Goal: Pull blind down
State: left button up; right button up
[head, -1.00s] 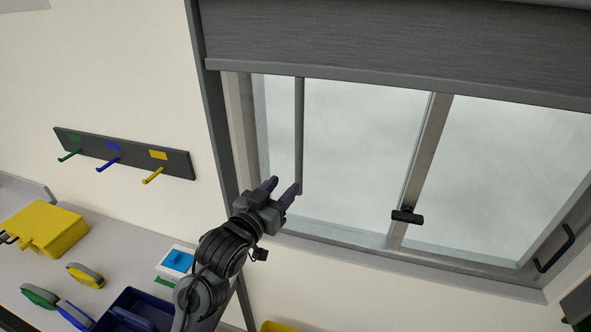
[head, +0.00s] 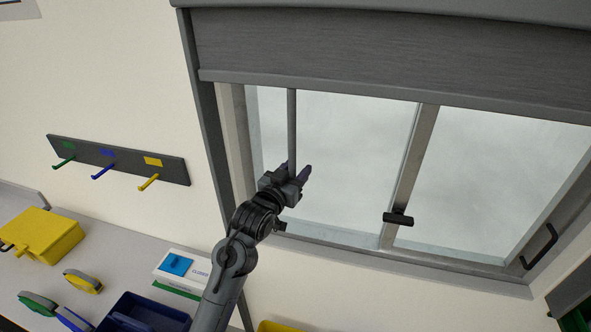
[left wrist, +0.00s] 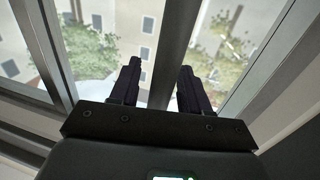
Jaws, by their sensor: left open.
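The grey blind (head: 390,50) is a wide panel across the top of the window, with its lower edge above the glass. A thin grey rod (head: 292,125) hangs from that edge. My left gripper (head: 296,168) is at the rod's lower part, with its dark fingers apart. In the left wrist view, the rod (left wrist: 175,30) runs between the two open fingers of the left gripper (left wrist: 160,68). The fingers stand on either side of it, and I see no grip on it. The rod's lower end is hidden by the gripper. My right gripper is not in view.
The window frame has a middle post (head: 410,175) with a black handle (head: 398,218) and another black handle (head: 539,246) at right. A peg rail (head: 120,160) is on the left wall. A yellow box (head: 42,236) and blue bin (head: 143,312) stand below it.

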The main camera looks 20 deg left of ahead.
pick_arm(q)
grip_shut()
jog(key=shift+f, duration=0.15)
